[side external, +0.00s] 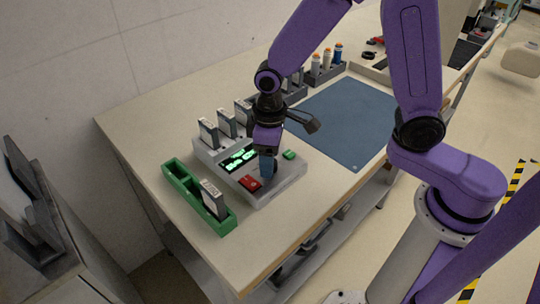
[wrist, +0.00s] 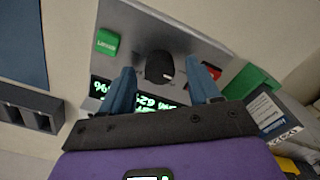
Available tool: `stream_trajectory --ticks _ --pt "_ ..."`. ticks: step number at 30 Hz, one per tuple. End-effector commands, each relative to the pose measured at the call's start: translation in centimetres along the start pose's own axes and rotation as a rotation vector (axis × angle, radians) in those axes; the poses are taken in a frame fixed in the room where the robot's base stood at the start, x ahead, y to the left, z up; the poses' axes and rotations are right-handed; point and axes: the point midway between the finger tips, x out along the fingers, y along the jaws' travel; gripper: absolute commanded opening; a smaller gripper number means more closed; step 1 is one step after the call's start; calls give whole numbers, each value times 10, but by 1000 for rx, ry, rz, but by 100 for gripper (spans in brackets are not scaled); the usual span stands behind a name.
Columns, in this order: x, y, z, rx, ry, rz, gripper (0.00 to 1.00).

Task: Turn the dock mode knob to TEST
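The dock (side external: 285,181) is a light grey box on the table with a display of green text (side external: 240,158), a red button (side external: 250,183) and a green button (side external: 289,155). My gripper (side external: 267,168) is over the dock's front panel, pointing down. In the wrist view, the dark mode knob (wrist: 160,67) shows between the two blue fingertips, with gaps on both sides. My gripper (wrist: 161,72) is open there, and I see no contact. The knob is hidden behind my fingers in the side view. Its setting and any TEST mark cannot be read.
Several grey cartridges (side external: 226,122) stand at the dock's back. A green tray (side external: 180,183) with one labelled cartridge (side external: 213,197) lies left of the dock. A blue-grey mat (side external: 350,120) to the right is clear. A rack with bottles (side external: 325,68) stands at the back.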

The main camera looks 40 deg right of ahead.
Motion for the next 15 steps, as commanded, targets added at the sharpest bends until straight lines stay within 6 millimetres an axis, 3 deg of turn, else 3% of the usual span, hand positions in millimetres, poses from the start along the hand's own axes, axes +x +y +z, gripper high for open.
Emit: stream_trajectory --ticks 9,15 --pt "-2 0 0 2 -1 0 61" --pt "-26 0 -1 3 5 0 61"
